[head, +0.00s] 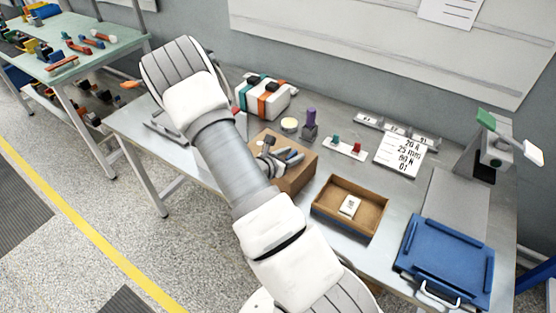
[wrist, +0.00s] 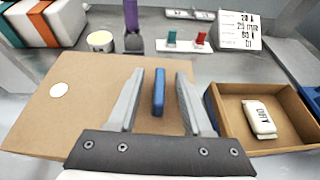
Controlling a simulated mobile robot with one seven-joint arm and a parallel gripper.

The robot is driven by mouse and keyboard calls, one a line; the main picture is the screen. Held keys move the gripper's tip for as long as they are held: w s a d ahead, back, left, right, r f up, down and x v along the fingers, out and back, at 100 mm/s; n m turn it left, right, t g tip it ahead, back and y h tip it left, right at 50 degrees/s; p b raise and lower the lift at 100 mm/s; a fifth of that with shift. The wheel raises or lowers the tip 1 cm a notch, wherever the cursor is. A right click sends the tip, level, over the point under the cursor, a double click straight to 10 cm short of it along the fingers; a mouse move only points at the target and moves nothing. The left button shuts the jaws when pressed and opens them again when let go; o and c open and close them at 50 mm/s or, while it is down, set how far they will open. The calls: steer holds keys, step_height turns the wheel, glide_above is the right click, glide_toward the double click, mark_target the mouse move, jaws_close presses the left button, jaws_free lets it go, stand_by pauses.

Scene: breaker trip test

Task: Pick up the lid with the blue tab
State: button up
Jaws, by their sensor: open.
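The brown lid (wrist: 95,115) lies flat as the broad top of a box on the bench, with a white round spot (wrist: 59,90) on its left part. The upright blue tab (wrist: 158,92) stands on the lid. My gripper (wrist: 158,85) is open, with one finger on each side of the tab and visible gaps between. In the head view my gripper (head: 281,158) is over the brown box (head: 297,178), and my arm hides part of it. Whether the fingertips touch the lid cannot be told.
An open wooden tray (head: 333,218) with a small white block (head: 349,206) stands right of the lid. A blue case (head: 445,262) lies farther right. Behind are a purple-handled stamp (head: 310,125), a round pale tin (head: 289,125) and a strapped white box (head: 265,98).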

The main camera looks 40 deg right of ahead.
steer(key=shift+c, duration=0.3)
jaws_close()
stand_by(1.1)
